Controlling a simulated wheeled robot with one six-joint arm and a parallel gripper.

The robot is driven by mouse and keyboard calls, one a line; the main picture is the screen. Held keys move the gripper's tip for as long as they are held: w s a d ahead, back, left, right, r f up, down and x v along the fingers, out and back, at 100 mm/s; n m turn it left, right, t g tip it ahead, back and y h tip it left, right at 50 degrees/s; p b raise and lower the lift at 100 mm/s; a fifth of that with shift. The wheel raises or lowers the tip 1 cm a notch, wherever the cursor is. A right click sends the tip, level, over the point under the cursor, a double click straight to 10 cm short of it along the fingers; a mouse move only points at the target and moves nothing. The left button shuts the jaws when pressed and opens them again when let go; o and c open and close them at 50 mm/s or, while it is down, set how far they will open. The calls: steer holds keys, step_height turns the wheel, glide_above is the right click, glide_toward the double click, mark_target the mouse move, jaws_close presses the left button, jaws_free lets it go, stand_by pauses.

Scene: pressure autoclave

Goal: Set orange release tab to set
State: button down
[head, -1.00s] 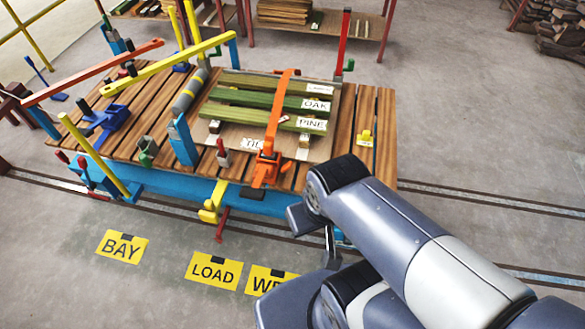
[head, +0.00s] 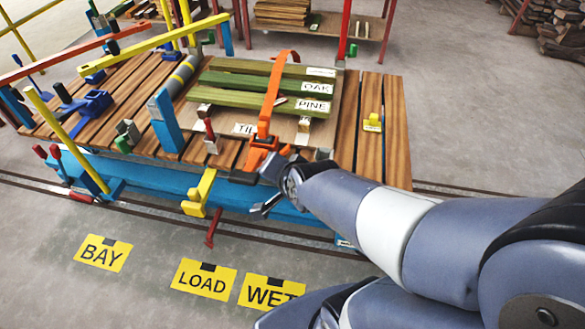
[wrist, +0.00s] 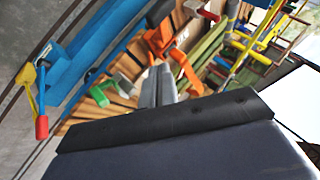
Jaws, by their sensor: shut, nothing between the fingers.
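An orange ratchet buckle (head: 260,152) sits at the front edge of the wooden slatted deck, at the lower end of an orange strap (head: 271,95) that runs over green boards. The end of my arm is just right of the buckle in the head view and partly overlaps it. I cannot make out a separate release tab on it. In the wrist view my gripper (wrist: 157,72) is shut and empty, its fingers pointing toward orange parts of the buckle (wrist: 164,42). I cannot tell whether the fingertips touch it.
A yellow lever (head: 200,194) and a red handle (head: 214,228) stick out from the blue front rail (head: 150,182). A red-tipped lever (head: 210,132) stands left of the buckle. A yellow block (head: 373,121) sits on the right slats. The floor in front is open, with yellow signs (head: 204,278).

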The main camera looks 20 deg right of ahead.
steer(key=w+d+f+m+t+h+b, duration=0.2)
steer(key=w+f+m+t+b, duration=0.3)
steer(key=w+f+m+b, duration=0.65)
steer(key=m+t+h+b, duration=0.5)
steer(key=m+b, duration=0.3)
steer(key=b, duration=1.1)
glide_toward(285, 151)
steer(key=shift+s+d+f, duration=0.85)
steer(key=shift+s+d, duration=0.05)
steer(key=shift+s, duration=0.05)
steer(key=x, duration=1)
steer(key=shift+d+b, duration=0.1)
steer(key=shift+b, duration=0.25)
